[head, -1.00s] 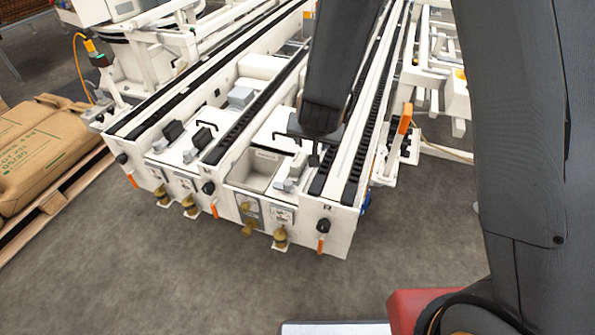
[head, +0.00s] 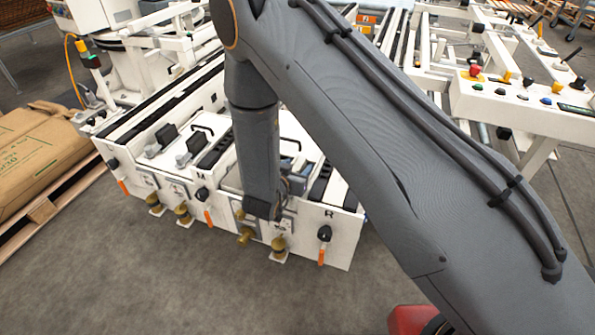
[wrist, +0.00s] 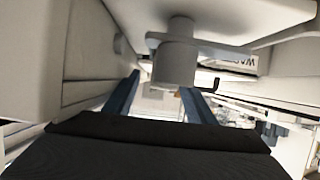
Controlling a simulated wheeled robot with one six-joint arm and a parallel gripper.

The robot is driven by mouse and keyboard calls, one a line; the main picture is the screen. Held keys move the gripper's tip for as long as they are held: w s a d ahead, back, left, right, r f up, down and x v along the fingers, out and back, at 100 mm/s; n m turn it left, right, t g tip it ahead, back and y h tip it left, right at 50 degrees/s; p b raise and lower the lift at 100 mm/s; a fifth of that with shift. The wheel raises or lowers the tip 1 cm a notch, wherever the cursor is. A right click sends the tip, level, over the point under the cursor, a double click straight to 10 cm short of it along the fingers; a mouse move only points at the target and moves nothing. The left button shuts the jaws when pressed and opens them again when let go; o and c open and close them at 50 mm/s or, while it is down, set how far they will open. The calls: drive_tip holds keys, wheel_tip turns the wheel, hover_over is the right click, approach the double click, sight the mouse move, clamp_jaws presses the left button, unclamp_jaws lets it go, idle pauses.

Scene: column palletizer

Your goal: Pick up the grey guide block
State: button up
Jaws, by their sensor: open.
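My gripper (wrist: 160,82) shows in the wrist view as two blue-grey fingers spread apart. A grey cylindrical part (wrist: 174,60) hangs beyond and between them, and I see no object clamped. In the head view my arm hangs down over the front of the white conveyor unit (head: 345,240), and the fingers themselves are hidden. Small grey blocks (head: 184,158) sit on the unit's left section, beside black handles. I cannot tell which of them, if any, is the grey guide block. My arm covers much of the right section.
A control console (head: 530,100) with buttons stands at the right. Brown sacks (head: 40,160) lie on a wooden pallet (head: 55,205) at the left. Brass fittings (head: 279,248) and black knobs with orange tips stick out of the unit's front.

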sight(301, 160)
drive_tip(key=x, duration=0.5)
drive_tip(key=shift+a+r, duration=0.2)
drive_tip(key=c, duration=1.2)
